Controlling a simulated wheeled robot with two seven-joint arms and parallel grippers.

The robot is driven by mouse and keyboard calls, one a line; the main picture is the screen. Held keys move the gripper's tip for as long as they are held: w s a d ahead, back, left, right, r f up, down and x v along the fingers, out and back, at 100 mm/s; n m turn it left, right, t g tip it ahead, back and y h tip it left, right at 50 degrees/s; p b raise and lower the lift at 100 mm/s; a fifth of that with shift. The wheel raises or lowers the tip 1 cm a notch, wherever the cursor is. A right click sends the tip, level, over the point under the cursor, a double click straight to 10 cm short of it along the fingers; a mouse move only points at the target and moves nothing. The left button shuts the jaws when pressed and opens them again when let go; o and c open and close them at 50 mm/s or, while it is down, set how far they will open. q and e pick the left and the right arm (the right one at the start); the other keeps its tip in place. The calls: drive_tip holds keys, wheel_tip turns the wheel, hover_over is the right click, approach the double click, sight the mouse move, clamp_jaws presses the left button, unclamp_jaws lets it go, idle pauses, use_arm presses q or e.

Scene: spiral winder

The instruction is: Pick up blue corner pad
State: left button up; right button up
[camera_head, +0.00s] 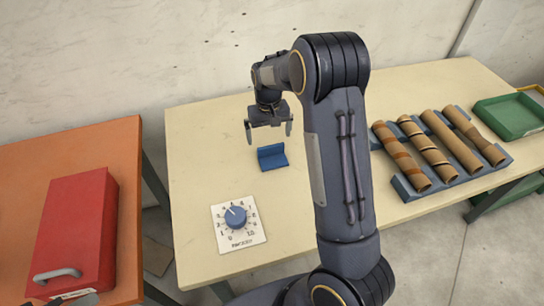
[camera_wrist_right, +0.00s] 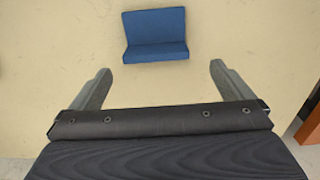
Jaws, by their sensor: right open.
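The blue corner pad (camera_head: 272,157) is a small L-shaped piece lying on the cream table, left of my right arm in the head view. It also shows in the right wrist view (camera_wrist_right: 155,35) at the top middle, ahead of the fingertips and roughly centred between them. My right gripper (camera_head: 268,130) is open and empty, with its fingers apart above the table near the pad; the fingers (camera_wrist_right: 161,72) also show in the wrist view. The fingers do not touch the pad.
A dial card with a blue knob (camera_head: 236,217) lies in front of the pad. A blue rack (camera_head: 408,190) with several brown tubes stands right of my arm. A red toolbox (camera_head: 72,230) sits on the orange table. A green tray (camera_head: 510,118) is far right. Table left of the pad is clear.

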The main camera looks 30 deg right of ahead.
sight(271, 146)
drive_tip(key=f, duration=0.4)
drive_tip(key=f+p, duration=0.1)
drive_tip(key=f, duration=0.2)
drive_tip(key=shift+d, duration=0.3)
drive_tip(key=shift+s, duration=0.1)
drive_tip(key=shift+c, duration=0.4)
drive_tip(key=c, duration=0.8)
drive_tip(key=shift+r, duration=0.1)
